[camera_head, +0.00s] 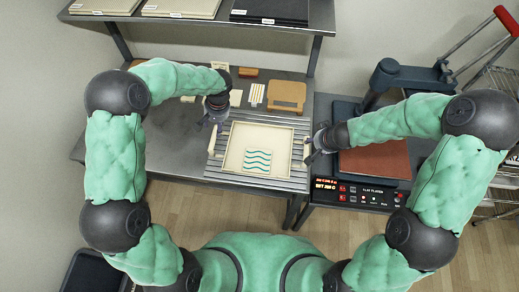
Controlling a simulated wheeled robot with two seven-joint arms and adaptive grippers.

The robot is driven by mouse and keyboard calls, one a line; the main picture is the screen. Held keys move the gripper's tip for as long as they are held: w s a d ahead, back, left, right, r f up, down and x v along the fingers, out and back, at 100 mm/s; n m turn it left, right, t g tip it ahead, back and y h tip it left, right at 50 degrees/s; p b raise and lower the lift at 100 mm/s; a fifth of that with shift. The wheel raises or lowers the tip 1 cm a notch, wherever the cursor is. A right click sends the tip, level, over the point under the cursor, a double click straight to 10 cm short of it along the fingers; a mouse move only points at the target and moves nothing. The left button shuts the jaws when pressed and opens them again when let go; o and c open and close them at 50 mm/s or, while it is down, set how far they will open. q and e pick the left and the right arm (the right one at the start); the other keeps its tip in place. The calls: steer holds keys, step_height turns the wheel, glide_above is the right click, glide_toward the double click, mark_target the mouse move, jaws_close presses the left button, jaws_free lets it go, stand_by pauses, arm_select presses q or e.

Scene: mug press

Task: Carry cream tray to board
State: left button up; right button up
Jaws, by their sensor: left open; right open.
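The cream tray (229,158) is a shallow square tray with a raised rim, lying on a slatted grey surface in the middle of the workbench. A sheet with teal wavy lines (257,162) lies in it, towards the front. Light handle-like pieces stand at its left and right sides. My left gripper (212,125) is open just beyond the tray's back left corner, over the left handle's far end. My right gripper (311,156) is open beside the tray's right side, close to the right handle. Whether either touches the tray cannot be told. Which surface is the board is unclear.
A press with a reddish-brown pad (375,160) and a control panel (360,194) stands to the right. A tan wooden block (286,95) and small cards lie behind the tray. A shelf (200,17) overhangs the back. The bench's left part is clear.

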steer(key=shift+v, duration=0.95)
steer(key=shift+s, duration=0.1)
